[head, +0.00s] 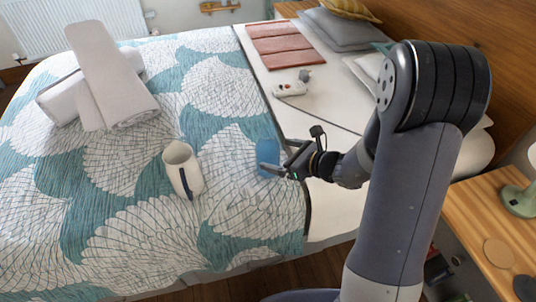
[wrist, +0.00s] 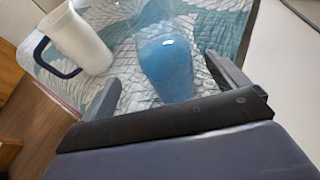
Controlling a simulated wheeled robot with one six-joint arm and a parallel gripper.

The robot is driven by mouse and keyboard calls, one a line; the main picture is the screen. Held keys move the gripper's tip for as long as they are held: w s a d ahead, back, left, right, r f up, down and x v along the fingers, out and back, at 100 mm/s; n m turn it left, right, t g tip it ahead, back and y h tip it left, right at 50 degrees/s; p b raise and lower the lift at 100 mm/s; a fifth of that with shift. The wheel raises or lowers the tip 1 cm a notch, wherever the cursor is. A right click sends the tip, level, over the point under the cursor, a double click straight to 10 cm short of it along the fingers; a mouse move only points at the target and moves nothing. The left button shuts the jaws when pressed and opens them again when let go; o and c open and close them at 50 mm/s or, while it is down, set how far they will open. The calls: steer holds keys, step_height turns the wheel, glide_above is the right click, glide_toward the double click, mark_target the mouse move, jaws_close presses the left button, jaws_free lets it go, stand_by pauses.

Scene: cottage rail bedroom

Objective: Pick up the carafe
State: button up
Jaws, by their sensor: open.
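The carafe (head: 266,152) looks like a clear vessel with blue contents or a blue lower part, on the patterned bedspread near its right edge. In the wrist view the carafe (wrist: 166,62) shows between my two fingers, its clear upper part reaching toward the top of the picture. My gripper (head: 277,169) is open, right at the carafe's near right side, with fingers pointing toward it. In the wrist view my gripper (wrist: 163,75) has a finger on each side of the carafe, with visible gaps. I cannot tell how deep the carafe sits between them.
Rolled towels (head: 105,80) lie at the bed's far left. A white device (head: 290,88), folded red cloth (head: 278,45) and pillows (head: 335,28) lie beyond. A bedside table (head: 475,215) stands right.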

mark_target(268, 147)
steer(key=x, duration=0.5)
steer(key=shift+w, duration=0.45)
steer(key=shift+c, duration=0.3)
steer(key=c, duration=1.5)
steer(key=shift+c, duration=0.3)
steer(key=shift+r, duration=0.25)
